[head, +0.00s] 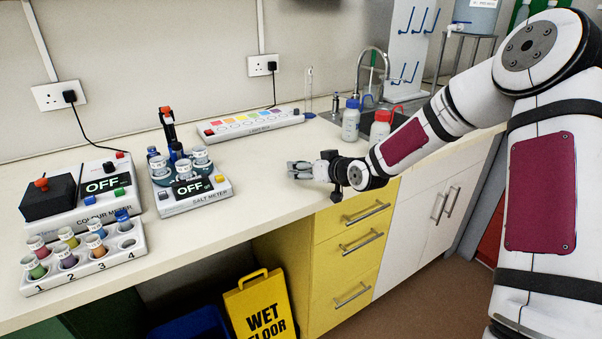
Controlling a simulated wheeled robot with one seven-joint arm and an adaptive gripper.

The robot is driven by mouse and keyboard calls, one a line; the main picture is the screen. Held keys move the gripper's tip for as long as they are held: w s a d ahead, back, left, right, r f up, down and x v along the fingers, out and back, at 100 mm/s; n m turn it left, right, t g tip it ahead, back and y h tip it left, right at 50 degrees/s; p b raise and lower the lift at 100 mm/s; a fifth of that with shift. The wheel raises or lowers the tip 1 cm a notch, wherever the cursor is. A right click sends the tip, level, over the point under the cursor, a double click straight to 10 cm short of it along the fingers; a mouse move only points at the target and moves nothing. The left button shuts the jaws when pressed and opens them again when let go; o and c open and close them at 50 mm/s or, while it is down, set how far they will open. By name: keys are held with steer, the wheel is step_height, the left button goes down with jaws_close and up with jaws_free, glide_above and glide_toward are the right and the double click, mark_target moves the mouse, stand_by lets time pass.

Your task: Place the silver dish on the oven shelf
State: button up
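No silver dish and no oven shelf can be made out in the head view. My gripper (294,170) is at the end of my arm, which reaches in from the right. It is just above the front part of the cream worktop (262,188), over the yellow drawers, with its fingers pointing left. The fingers are small in the picture, and I cannot tell whether they are open or shut. I see no object held in them.
A salt meter (205,195), a colour meter (95,212) and a numbered vial rack (85,270) stand left on the worktop. A light box (250,126) lies behind. Bottles (351,120) stand by the sink. A yellow wet-floor sign (262,308) stands below. Worktop between salt meter and gripper is clear.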

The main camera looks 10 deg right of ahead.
steer(key=shift+x, duration=0.9)
steer(key=c, duration=1.3)
steer(key=shift+o, duration=0.2)
steer(key=shift+r, duration=0.15)
